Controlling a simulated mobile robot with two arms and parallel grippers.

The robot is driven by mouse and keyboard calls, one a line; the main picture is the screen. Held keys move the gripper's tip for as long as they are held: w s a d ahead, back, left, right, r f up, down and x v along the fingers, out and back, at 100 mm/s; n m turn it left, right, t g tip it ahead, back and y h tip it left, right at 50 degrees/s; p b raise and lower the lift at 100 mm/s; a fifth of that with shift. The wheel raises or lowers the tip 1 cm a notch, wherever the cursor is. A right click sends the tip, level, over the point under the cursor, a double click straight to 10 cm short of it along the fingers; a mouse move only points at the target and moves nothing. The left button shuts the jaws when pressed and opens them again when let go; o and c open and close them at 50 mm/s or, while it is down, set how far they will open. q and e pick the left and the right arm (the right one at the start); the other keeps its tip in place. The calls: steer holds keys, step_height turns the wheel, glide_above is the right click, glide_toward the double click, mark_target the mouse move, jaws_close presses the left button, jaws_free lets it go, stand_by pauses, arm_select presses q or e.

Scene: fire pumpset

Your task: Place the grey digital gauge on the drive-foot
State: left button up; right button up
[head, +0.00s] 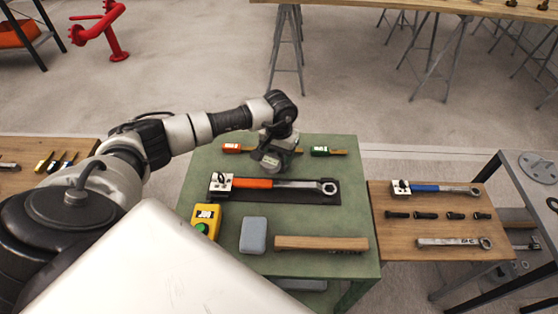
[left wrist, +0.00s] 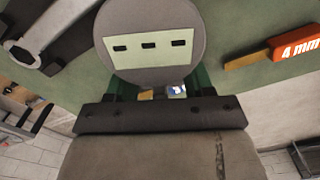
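The grey digital gauge (head: 268,159) is at the back of the green table in the head view, right under my left gripper (head: 277,146). In the left wrist view the gauge (left wrist: 150,42) shows a round grey face with a pale display and three dark dashes. It lies in front of the gripper's dark crossbar and hides the fingertips. I cannot tell whether the fingers are closed on it, or whether it rests on the table. I cannot make out the drive-foot for certain. My right gripper is not in view.
The green table (head: 195,172) also holds orange- and green-tagged strips, a torque wrench (head: 270,184) on a dark mat, a yellow box (head: 206,221), a grey block (head: 254,235) and a wooden bar (head: 320,243). A wooden table (head: 385,235) with bolts and wrenches adjoins at right.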

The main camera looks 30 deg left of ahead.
mark_target(282, 159)
arm_select(q)
steer(key=c, duration=0.4)
steer(key=shift+r, duration=0.1)
jaws_close()
steer(key=shift+w, duration=0.1)
steer(key=shift+r, duration=0.1)
steer(key=shift+r, duration=0.6)
steer(key=r, duration=0.1)
steer(key=d+r+b, duration=0.1)
steer(key=r, duration=0.1)
steer(key=shift+r, duration=0.1)
steer(key=s+d+r+b, duration=0.2)
steer(key=d+r, duration=0.4)
steer(key=d, duration=0.5)
steer(key=s+d+f+m, duration=0.1)
steer(key=s, duration=1.2)
steer(key=shift+d+m, duration=0.3)
steer(key=shift+m, duration=0.1)
steer(key=shift+f, duration=0.1)
